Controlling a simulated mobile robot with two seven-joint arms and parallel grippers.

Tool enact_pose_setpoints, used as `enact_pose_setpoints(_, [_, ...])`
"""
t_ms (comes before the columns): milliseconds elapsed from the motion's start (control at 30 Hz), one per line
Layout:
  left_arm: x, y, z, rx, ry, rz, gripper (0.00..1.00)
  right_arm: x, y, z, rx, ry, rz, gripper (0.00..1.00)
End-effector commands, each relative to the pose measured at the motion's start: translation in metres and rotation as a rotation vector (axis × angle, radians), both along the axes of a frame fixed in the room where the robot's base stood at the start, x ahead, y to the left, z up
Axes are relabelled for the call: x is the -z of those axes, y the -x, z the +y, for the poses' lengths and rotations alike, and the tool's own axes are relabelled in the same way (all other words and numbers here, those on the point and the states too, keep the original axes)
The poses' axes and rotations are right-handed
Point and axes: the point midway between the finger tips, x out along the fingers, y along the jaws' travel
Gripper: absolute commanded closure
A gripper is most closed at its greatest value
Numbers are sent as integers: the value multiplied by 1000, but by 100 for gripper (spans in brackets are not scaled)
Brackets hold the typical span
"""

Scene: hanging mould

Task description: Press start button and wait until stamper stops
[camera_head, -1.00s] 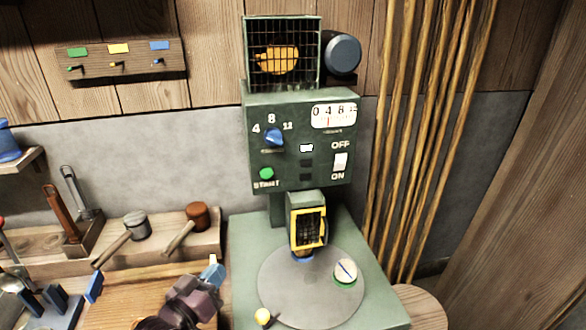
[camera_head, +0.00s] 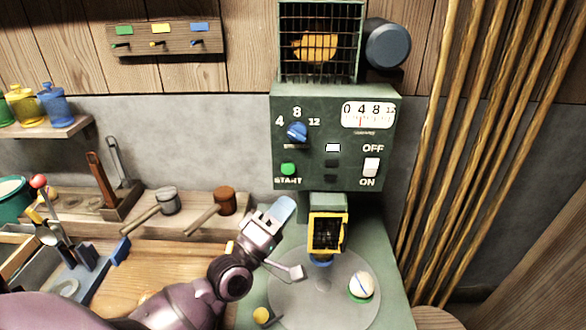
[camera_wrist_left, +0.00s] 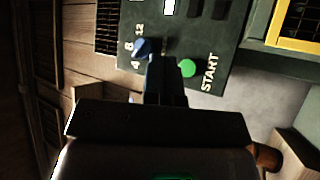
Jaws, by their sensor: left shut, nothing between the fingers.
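The green start button (camera_head: 288,169) is at the lower left of the machine's green control panel (camera_head: 333,110). It also shows in the left wrist view (camera_wrist_left: 188,68), just right of the finger ends. The stamper (camera_head: 327,233), with a yellow-framed grille, hangs over a round grey plate (camera_head: 300,299). My left gripper (camera_head: 285,208) is shut and empty, below the start button in the head view. In the left wrist view its dark fingers (camera_wrist_left: 165,68) point at the panel; I cannot tell whether they touch it. My right gripper is not in view.
A white-topped round piece (camera_head: 361,285) sits on the plate. Two mallets (camera_head: 225,201) rest on the ledge at left. Tall rods (camera_head: 470,130) stand at right.

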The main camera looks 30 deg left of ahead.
Motion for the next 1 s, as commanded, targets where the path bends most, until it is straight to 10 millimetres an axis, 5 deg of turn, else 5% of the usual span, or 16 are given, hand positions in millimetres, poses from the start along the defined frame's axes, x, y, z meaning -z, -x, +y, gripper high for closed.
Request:
enact_pose_setpoints(467, [1, -6, 3, 1, -2, 0, 100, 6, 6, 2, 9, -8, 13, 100])
enact_pose_setpoints(1000, [2, -58, 34, 1, -4, 1, 100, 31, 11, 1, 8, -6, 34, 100])
